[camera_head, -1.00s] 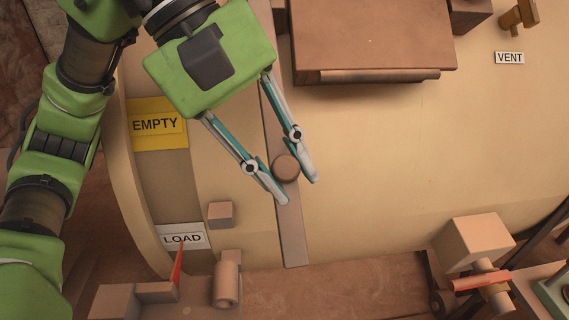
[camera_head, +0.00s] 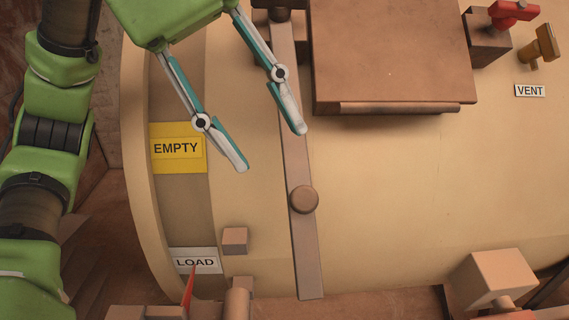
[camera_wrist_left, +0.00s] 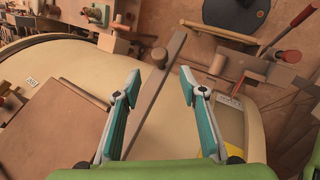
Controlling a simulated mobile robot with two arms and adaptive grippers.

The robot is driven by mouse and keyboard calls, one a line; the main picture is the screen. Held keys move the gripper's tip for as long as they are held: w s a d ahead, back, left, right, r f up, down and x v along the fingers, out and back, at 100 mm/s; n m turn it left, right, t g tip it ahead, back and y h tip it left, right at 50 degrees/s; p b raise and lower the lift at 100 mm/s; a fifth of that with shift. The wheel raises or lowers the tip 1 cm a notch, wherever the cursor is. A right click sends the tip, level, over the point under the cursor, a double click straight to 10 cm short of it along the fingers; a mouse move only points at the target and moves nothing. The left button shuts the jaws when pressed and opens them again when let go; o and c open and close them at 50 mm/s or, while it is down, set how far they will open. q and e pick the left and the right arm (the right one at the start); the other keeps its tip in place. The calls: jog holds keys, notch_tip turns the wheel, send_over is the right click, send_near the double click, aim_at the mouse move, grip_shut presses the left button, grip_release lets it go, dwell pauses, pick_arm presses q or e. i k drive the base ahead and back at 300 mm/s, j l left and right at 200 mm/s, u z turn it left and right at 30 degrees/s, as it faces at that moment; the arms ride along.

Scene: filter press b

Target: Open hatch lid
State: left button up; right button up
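The brown square hatch lid (camera_head: 395,50) lies closed on the tan drum, with a bar-like edge (camera_head: 400,108) along its near side. In the left wrist view the lid (camera_wrist_left: 60,125) is at the lower left. A long flat bar (camera_head: 292,150) with a round knob (camera_head: 304,199) lies left of the lid. My left gripper (camera_head: 270,150) is open and empty, above the drum and up-left of the knob. In the left wrist view the knob (camera_wrist_left: 159,57) shows beyond the open fingers (camera_wrist_left: 158,85). My right gripper is not in view.
A yellow EMPTY label (camera_head: 178,150) and a white LOAD label (camera_head: 195,261) with a red pointer (camera_head: 188,290) are at the left. A red valve handle (camera_head: 511,12) and VENT label (camera_head: 530,91) are right of the lid. A block (camera_head: 497,278) stands lower right.

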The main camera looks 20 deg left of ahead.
aim_at(368, 56)
jog(key=k+l, duration=0.25)
jog(key=l, duration=0.15)
jog(key=k+l, duration=0.25)
jog(key=l, duration=0.15)
jog(key=k+l, duration=0.25)
jog(key=l, duration=0.2)
jog(key=k+l, duration=0.3)
jog(key=l, duration=0.1)
